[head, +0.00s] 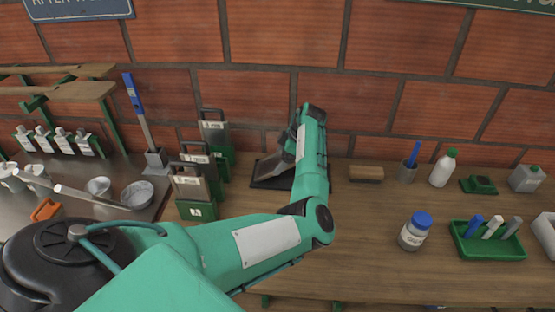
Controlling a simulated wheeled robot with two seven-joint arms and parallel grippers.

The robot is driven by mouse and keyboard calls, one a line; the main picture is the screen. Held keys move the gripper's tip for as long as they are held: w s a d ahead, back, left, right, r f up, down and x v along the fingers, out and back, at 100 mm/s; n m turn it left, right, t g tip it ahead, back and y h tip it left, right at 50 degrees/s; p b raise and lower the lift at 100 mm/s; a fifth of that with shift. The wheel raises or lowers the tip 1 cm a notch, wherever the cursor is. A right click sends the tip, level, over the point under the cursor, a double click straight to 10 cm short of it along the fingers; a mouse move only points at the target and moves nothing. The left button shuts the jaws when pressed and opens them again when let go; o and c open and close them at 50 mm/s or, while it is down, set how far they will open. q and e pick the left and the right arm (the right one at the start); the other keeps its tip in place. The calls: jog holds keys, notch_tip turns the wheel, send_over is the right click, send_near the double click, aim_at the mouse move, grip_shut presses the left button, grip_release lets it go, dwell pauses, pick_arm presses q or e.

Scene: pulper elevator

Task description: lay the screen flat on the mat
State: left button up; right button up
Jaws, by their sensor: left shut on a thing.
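My left gripper (288,162) is over the dark mat (262,184) on the wooden bench, near the brick wall. It is shut on a grey flat piece, the screen (271,171), which sits low over the mat and looks slightly tilted. My own forearm hides the right part of the mat and much of the gripper. I cannot tell whether the screen touches the mat. My right gripper is not in view.
Several handled grey panels (190,186) stand in green holders left of the mat. The bench between mat and jar is clear.

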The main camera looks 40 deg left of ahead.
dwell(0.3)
pick_arm(q)
jog(key=o, duration=1)
jog(key=shift+c, duration=0.2)
jog(key=shift+f, duration=0.1)
jog(key=shift+r+p, duration=1.8)
jog(key=shift+r, duration=0.8)
jog(key=shift+r+p, duration=1.3)
jog(key=shift+r, duration=0.7)
